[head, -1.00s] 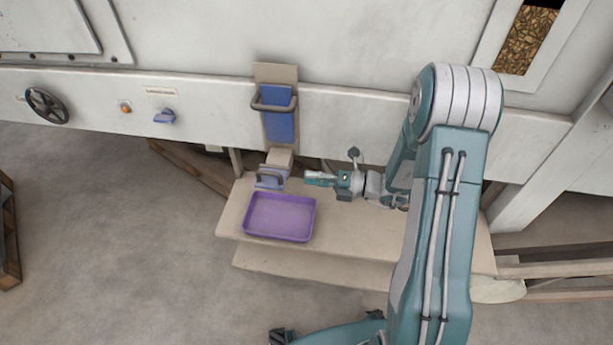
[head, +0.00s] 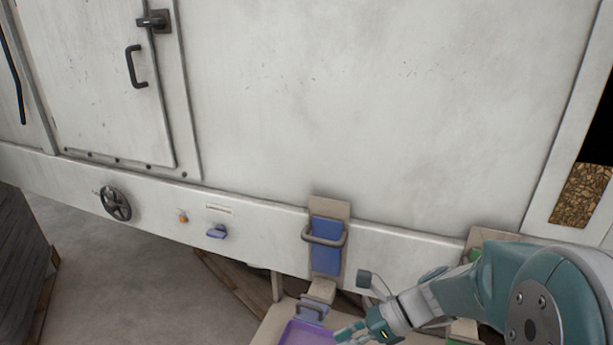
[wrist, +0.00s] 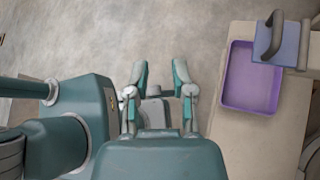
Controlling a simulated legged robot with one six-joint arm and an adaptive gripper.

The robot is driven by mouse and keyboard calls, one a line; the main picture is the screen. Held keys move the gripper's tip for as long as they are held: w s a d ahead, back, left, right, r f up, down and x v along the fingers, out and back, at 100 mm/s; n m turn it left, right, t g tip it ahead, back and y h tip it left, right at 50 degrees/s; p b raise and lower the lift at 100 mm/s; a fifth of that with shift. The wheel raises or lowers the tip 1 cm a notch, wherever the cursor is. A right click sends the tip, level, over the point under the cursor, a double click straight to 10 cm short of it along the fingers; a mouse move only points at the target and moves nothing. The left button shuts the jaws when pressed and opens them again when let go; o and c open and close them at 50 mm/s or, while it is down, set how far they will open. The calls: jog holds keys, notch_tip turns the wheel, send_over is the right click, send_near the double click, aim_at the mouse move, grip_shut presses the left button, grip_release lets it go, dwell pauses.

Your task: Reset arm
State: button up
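My gripper (wrist: 158,76) is open and empty in the wrist view, its two fingers apart with only my own body and the floor behind them. In the head view my gripper (head: 352,331) is at the bottom, close to the purple tray (head: 300,334), of which only a part shows. In the wrist view the purple tray (wrist: 232,92) sits on the beige bench to the right of my gripper, apart from it, and looks empty. My arm (head: 500,290) reaches in from the lower right.
A blue slide gate with a handle (head: 325,246) is on the white machine above the spout (head: 312,309). A black handwheel (head: 116,203), an orange button (head: 182,216) and a blue knob (head: 217,232) sit left. Pellets (head: 582,195) show in a window at right. Open floor lies at left.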

jog(key=s+d+r+n+t+h, duration=0.3)
jog(key=s+d+r+n+h, duration=0.1)
jog(key=n, duration=0.6)
jog(key=s+d+r+n+t+h, duration=0.3)
jog(key=s+r+n+h, duration=0.3)
jog(key=n, duration=0.4)
jog(key=shift+d+r+n+t+h, duration=0.15)
jog(key=shift+d+n+t+h, duration=0.2)
jog(key=shift+d+h, duration=0.4)
